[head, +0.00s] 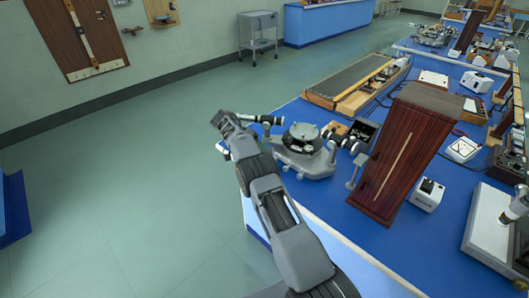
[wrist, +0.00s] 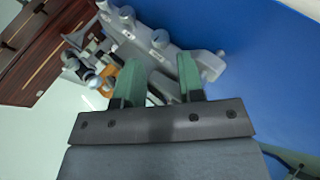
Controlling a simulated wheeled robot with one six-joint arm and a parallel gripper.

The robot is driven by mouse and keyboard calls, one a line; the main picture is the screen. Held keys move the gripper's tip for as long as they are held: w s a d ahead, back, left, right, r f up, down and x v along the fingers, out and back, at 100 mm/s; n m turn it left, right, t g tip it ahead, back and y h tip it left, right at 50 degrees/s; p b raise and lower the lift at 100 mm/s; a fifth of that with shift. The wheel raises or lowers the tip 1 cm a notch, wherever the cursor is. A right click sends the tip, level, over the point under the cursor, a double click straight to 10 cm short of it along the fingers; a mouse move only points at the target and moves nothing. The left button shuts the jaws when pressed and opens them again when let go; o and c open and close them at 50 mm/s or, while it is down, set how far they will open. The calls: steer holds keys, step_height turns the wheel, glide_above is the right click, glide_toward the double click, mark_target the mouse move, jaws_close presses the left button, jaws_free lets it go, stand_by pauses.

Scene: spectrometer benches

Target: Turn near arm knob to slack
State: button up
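The grey spectrometer (head: 303,150) stands on the blue bench, with a round dark table on top and a tube arm on each side. The left tube (head: 265,119) reaches toward my wrist. In the wrist view the spectrometer's grey body (wrist: 165,50) lies just beyond my fingers, with small round knobs (wrist: 160,37) along it. I cannot tell which one is the near arm knob. My gripper (wrist: 161,62) is open, its two green fingers apart with nothing clearly held between them. Its fingers are hidden in the head view. I cannot tell whether they touch the spectrometer.
A reddish-brown wooden box (head: 398,155) stands right of the spectrometer, with a small dark open case (head: 362,132) behind it. A long wooden-framed board (head: 355,80) lies further back. The blue bench top (wrist: 265,60) is bare on the right in the wrist view. Floor left of the bench is clear.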

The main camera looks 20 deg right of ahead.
steer(key=shift+w+a+r, duration=0.3)
steer(key=shift+a+r, duration=0.05)
steer(key=shift+r, duration=0.15)
steer(key=shift+d, duration=0.1)
steer(key=shift+r, duration=0.1)
